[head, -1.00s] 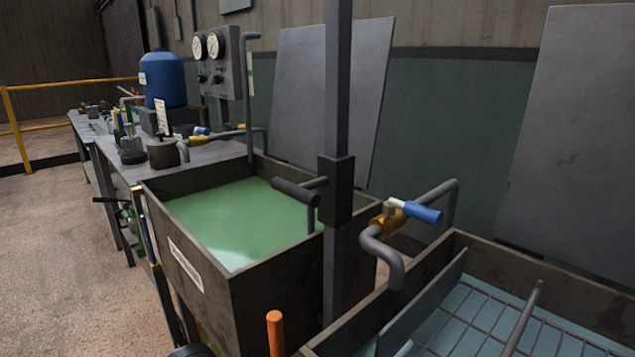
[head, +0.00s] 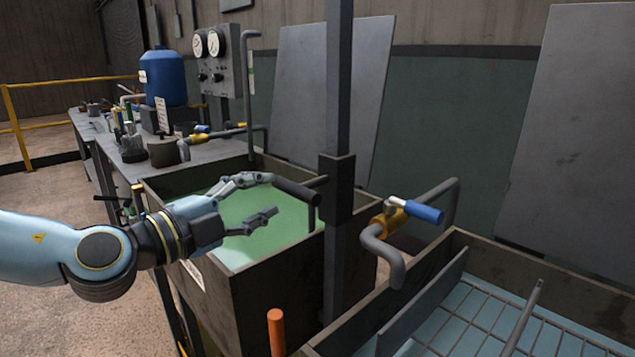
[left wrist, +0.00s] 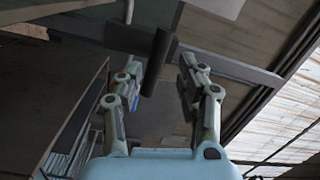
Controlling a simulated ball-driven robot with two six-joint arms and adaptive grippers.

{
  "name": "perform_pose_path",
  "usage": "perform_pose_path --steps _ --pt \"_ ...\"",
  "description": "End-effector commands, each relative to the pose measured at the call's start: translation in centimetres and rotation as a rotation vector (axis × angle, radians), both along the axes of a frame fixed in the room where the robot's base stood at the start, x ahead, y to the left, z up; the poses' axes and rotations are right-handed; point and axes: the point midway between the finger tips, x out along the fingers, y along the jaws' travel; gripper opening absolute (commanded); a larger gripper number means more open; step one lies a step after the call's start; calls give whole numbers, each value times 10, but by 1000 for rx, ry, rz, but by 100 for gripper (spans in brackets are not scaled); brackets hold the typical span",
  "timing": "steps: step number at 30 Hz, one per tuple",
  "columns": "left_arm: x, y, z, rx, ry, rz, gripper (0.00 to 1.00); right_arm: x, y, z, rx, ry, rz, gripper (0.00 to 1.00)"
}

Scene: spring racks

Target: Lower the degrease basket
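A dark cylindrical handle (head: 297,191) sticks out from a sliding block (head: 336,190) on a grey vertical post. It hangs over a dark open tank (head: 285,285) holding green liquid (head: 290,222). My left gripper (head: 271,195) reaches over the tank from the left, fingers spread, its tips close to the handle. In the left wrist view the handle (left wrist: 157,62) shows between the two open fingers (left wrist: 160,75); I cannot tell whether they touch it. No basket is clearly visible in the green tank. My right gripper is not in view.
A valve with a blue lever (head: 422,211) and bent grey pipe stands right of the post. A second tank (head: 570,262) with a wire rack is at right. An orange-topped rod (head: 276,330) stands in front. A cluttered bench (head: 205,153) runs behind at left.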

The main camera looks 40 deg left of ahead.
Motion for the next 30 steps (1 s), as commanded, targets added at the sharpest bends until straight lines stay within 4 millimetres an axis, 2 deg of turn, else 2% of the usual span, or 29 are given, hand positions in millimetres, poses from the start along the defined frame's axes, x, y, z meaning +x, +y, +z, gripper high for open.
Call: perform_pose_path --steps 3,8,14,19,24,30 --pt "4 -11 -3 50 10 -86 38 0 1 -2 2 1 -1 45" --pt "20 -13 -4 56 7 -93 38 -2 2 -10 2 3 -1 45" --pt "56 -16 -4 50 4 -90 38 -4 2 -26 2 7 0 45" --pt "84 -19 -2 48 4 -91 38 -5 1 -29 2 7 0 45" --pt "99 -18 0 51 13 -86 38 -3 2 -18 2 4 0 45" --pt "108 -21 -1 53 10 -92 38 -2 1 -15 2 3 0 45"
